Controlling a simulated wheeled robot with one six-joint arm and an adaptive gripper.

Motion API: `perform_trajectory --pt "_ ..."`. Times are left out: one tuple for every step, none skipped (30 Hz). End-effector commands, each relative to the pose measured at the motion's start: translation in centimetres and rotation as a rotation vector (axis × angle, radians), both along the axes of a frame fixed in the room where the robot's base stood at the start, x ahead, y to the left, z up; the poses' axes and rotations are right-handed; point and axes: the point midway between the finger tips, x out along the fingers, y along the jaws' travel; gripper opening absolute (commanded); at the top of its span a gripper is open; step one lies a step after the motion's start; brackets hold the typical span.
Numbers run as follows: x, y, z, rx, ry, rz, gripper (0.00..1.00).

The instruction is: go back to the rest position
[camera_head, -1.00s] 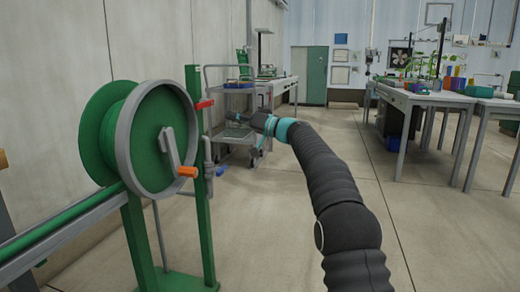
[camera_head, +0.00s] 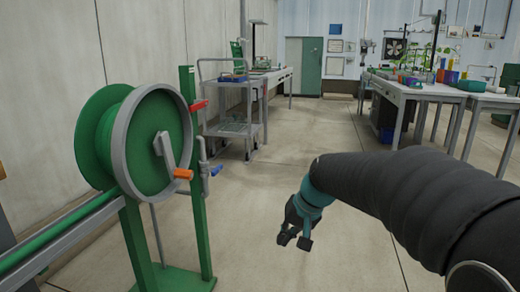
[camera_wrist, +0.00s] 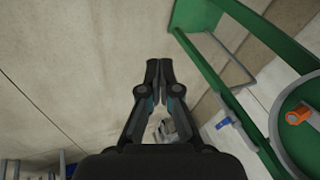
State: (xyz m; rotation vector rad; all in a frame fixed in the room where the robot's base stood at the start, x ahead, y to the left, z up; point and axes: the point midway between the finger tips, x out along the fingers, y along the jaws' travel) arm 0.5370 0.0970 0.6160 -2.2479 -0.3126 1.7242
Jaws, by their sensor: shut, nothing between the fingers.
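My gripper (camera_head: 294,240) hangs at the end of my black-sleeved arm, pointing down and to the left over bare floor, right of the hose reel. In the wrist view my gripper (camera_wrist: 158,64) has its fingertips together with nothing between them. The green hose reel (camera_head: 150,140) with its grey rim and orange-handled crank (camera_head: 178,168) stands at the left on a green frame. My gripper is apart from the reel and its frame.
A green post (camera_head: 195,170) carries a red lever (camera_head: 198,105) and a blue-handled valve (camera_head: 215,170). A grey cart (camera_head: 235,130) stands behind it. Workbenches (camera_head: 425,92) with plants and boxes stand at the back right. The middle floor (camera_head: 310,140) is clear.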

Motion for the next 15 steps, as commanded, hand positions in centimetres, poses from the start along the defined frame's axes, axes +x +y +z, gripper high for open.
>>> perform_trajectory --pt "-2.2 -1.0 0.5 -0.037 0.002 -0.007 0.0" --pt "-3.4 -1.6 0.5 -0.059 0.004 -0.01 0.0" --pt "-5.0 -2.4 0.5 -0.089 0.007 -0.013 0.0" --pt "-6.1 -2.9 0.5 -0.111 0.007 -0.016 0.0" --pt "-7.3 -3.5 0.5 -0.133 0.006 -0.017 0.0" --pt "-8.8 -4.2 0.6 -0.16 0.004 -0.019 0.0" --pt "-9.9 -4.8 0.6 -0.18 0.002 -0.019 0.0" --pt "-10.9 -5.3 0.6 -0.199 -0.001 -0.019 0.0" --pt "-12.3 -5.9 0.7 -0.225 -0.006 -0.017 0.0" --pt "-13.4 -6.3 0.7 -0.243 -0.011 -0.015 0.0" --pt "-14.4 -6.8 0.8 -0.261 -0.017 -0.013 0.0" --pt "-15.7 -7.3 0.8 -0.283 -0.024 -0.009 0.0" --pt "-16.6 -7.7 0.9 -0.298 -0.031 -0.005 0.0" --pt "-17.5 -8.0 1.0 -0.314 -0.038 -0.001 0.0" --pt "-18.7 -8.5 1.1 -0.331 -0.048 0.003 0.0"
